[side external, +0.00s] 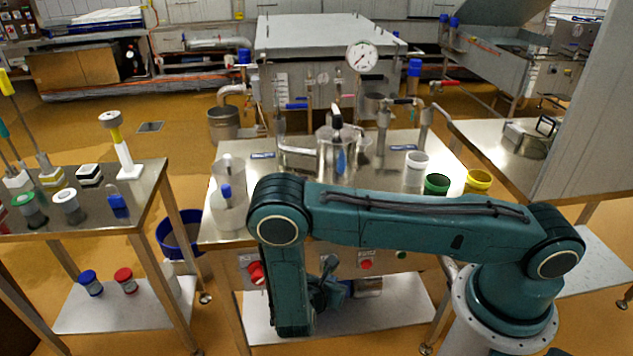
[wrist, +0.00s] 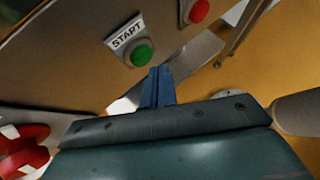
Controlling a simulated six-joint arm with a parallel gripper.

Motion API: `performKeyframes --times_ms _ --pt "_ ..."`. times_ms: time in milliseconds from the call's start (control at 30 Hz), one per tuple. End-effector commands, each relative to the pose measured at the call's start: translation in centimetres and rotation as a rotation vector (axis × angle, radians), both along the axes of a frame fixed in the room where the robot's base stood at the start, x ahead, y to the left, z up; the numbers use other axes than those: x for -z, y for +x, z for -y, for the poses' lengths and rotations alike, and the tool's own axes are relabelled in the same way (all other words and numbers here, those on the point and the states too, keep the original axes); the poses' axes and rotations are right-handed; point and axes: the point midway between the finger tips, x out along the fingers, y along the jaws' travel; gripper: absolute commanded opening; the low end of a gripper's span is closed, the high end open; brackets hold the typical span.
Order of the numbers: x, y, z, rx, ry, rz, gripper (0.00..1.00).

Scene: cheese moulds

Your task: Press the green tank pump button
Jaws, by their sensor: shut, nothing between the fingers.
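The green button (wrist: 141,55) is round and sits beside a white START label (wrist: 125,32) on a metal panel in the wrist view. My gripper (wrist: 157,72) shows there as blue fingers closed together and empty. Their tips appear just below and right of the green button in the picture; I cannot tell whether they touch the panel. In the side external view my arm bends down in front of the table's control panel and hides part of it.
A red button (wrist: 199,11) lies right of the green one. A large red knob (wrist: 20,150) is at lower left in the wrist view. The steel table (side external: 225,237) carries a pot, pipes and cups. A side table (side external: 145,185) stands at left.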

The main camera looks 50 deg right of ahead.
Motion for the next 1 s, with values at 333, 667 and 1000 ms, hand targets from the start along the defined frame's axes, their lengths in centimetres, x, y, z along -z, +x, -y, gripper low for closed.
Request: performKeyframes --times_ms 333,667,1000 --pt "0.00 0.00 0.00 0.000 0.000 0.000 0.00" --pt "0.01 0.25 0.25 0.001 0.000 0.001 0.00" --pt "0.00 0.62 0.62 0.001 0.000 0.001 0.00"
